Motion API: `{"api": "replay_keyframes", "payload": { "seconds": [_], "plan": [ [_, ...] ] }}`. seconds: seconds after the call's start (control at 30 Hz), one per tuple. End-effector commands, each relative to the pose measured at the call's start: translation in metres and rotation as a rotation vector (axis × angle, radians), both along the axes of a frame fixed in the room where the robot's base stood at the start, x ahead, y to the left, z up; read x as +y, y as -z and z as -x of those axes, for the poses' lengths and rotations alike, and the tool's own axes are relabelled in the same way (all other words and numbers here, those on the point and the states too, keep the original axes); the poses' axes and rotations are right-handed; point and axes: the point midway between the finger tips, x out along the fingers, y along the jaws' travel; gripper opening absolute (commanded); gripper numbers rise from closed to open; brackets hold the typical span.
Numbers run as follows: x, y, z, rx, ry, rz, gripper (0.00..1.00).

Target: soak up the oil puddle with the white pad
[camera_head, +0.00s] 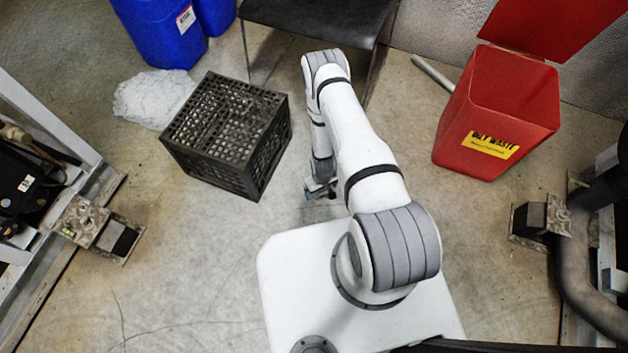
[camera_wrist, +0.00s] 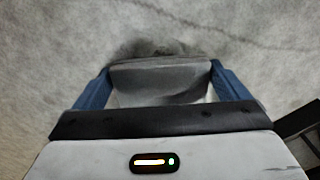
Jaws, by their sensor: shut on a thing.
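My gripper (camera_head: 319,192) is low over the concrete floor, partly behind my own arm in the head view. In the wrist view, the blue fingers of my gripper (camera_wrist: 160,74) are shut on a pale grey-white pad (camera_wrist: 160,82), one finger at each side. A dark, blurred patch (camera_wrist: 150,48) shows on the floor just past the pad's far edge. I cannot tell whether it is the oil puddle or a shadow, nor whether the pad touches the floor. No puddle is clear in the head view.
A black crate (camera_head: 218,158) stands left of my gripper, with a crumpled white bag (camera_head: 148,100) behind it. An open red bin (camera_head: 492,125) with a yellow oily-waste label stands to the right. Blue drums (camera_head: 160,28) and a dark table (camera_head: 325,18) are at the back.

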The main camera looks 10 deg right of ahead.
Motion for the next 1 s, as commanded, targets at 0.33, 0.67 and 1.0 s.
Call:
{"api": "replay_keyframes", "payload": {
  "seconds": [0.33, 0.67, 1.0],
  "plan": [
    [0.009, -0.025, -0.002, 0.0, 0.015, 0.0, 0.73],
    [0.008, -0.054, -0.002, 0.001, 0.016, 0.0, 0.73],
    [0.008, -0.08, -0.001, 0.001, 0.016, 0.0, 0.73]
  ]
}}
